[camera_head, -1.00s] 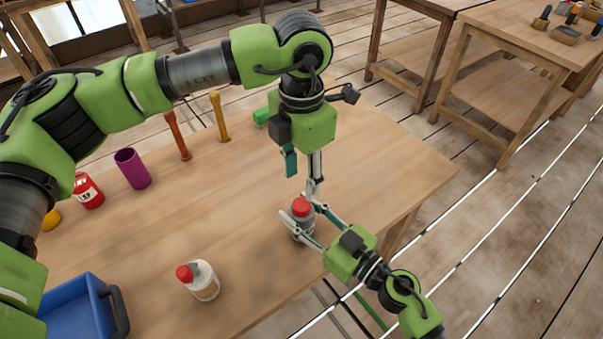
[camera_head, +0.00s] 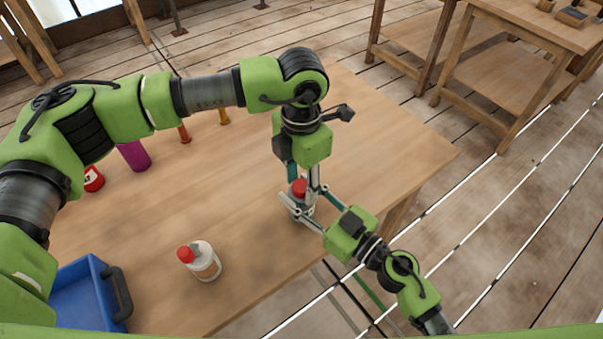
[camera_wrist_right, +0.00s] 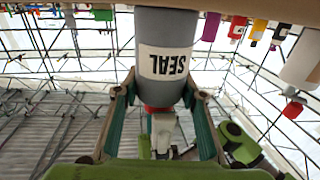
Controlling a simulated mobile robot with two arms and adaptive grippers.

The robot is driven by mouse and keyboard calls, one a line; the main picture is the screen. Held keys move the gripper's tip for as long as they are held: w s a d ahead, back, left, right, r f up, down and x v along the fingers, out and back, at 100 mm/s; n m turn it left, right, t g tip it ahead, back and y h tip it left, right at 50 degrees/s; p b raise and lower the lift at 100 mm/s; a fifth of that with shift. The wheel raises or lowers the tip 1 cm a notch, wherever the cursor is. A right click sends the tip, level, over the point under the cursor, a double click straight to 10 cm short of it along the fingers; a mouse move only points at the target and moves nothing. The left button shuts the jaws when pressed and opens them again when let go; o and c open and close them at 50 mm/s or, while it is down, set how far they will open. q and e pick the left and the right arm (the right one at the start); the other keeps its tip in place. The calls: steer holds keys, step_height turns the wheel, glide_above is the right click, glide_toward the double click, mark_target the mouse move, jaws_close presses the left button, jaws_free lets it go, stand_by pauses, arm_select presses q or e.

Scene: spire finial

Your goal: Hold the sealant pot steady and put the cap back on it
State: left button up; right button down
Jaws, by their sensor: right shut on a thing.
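The sealant pot (camera_head: 300,208) stands on the near right part of the table. It is grey, with a white label reading SEAL in the right wrist view (camera_wrist_right: 168,62). A red cap (camera_head: 299,188) sits at its top; I cannot tell if it is seated fully. My right gripper (camera_head: 297,211) is shut around the pot's body from the right. My left gripper (camera_head: 304,182) points down from above, its fingers apart on either side of the cap. Whether they touch the cap is hidden.
A white bottle with a red cap (camera_head: 204,262) stands to the left of the pot. A blue tray (camera_head: 78,296) with a dark handle is at the near left. A purple cup (camera_head: 134,156) and a red container (camera_head: 93,179) are further back. The table's middle is clear.

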arm_select(q)
jaws_close()
steer(key=shift+m, duration=1)
steer(key=shift+o, duration=0.7)
jaws_free()
steer(key=shift+r, duration=0.1)
step_height(320, 180, up, 12)
arm_select(e)
steer(key=c, duration=1.2)
jaws_free()
steer(key=shift+c, duration=0.2)
